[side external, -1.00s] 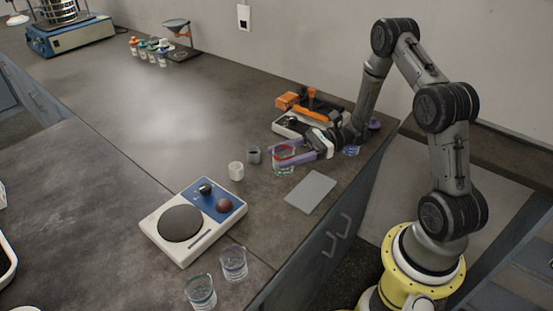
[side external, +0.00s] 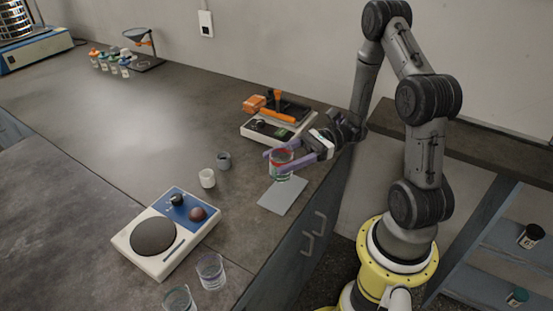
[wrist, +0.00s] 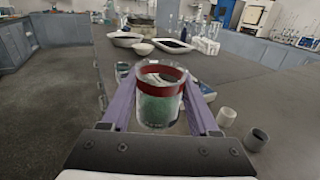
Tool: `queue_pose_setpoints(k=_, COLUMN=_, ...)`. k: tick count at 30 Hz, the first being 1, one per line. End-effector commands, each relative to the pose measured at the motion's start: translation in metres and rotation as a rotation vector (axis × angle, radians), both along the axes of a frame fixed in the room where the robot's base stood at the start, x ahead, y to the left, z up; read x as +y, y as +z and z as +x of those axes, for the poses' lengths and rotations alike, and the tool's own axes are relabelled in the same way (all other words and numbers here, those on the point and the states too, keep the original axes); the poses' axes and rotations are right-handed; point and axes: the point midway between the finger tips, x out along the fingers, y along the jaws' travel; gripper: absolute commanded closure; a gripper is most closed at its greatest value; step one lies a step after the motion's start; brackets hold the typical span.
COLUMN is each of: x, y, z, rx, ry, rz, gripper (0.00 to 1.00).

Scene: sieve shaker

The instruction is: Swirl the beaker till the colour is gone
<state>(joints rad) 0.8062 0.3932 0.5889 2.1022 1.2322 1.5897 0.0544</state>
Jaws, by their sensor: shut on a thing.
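A clear glass beaker (side external: 282,165) with a red band and green contents is held upright between the purple fingers of my gripper (side external: 276,160). In the side view it appears over the far end of a flat grey pad (side external: 284,197); any gap beneath it is hard to judge. In the wrist view the beaker (wrist: 157,108) stands between both fingers of my gripper (wrist: 160,92). Its lower part shows green, below the red band. The beaker's base is not clearly visible.
A white cup (side external: 207,178) and a grey cup (side external: 223,160) stand left of the beaker. A device with a round dark plate (side external: 153,237) is nearer the front, with two glass beakers (side external: 210,271) (side external: 179,298) beside it. A balance-like unit (side external: 262,130) stands behind. The bench's middle is clear.

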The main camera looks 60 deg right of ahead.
Motion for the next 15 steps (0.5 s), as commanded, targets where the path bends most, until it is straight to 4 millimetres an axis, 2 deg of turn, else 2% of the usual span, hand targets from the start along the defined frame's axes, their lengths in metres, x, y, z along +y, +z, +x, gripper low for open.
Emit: queue_pose_setpoints(k=15, x=0.0, y=0.044, z=-0.004, rx=-0.002, ry=-0.001, rz=-0.001, gripper=0.99)
